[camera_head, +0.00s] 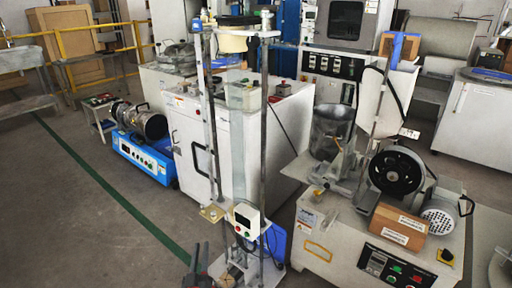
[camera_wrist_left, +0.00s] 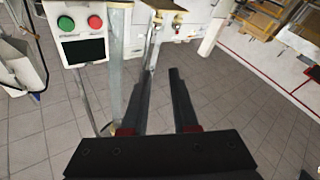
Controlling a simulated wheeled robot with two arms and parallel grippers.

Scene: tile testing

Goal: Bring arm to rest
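My left gripper (camera_head: 200,247) shows at the bottom of the head view, in front of a tall metal test stand (camera_head: 263,130). In the left wrist view its two dark fingers (camera_wrist_left: 164,72) stand apart with nothing between them. Beyond the fingers are the stand's rods and the tiled floor. I cannot tell the exact distance from the fingers to the rods. My right arm and gripper do not show in either view.
A control box (camera_head: 246,218) is on the stand; its red and green buttons show in the wrist view (camera_wrist_left: 82,36). A blue machine (camera_head: 144,158) stands left, and a bench machine (camera_head: 365,250) stands right. Open floor (camera_head: 75,225) lies at left.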

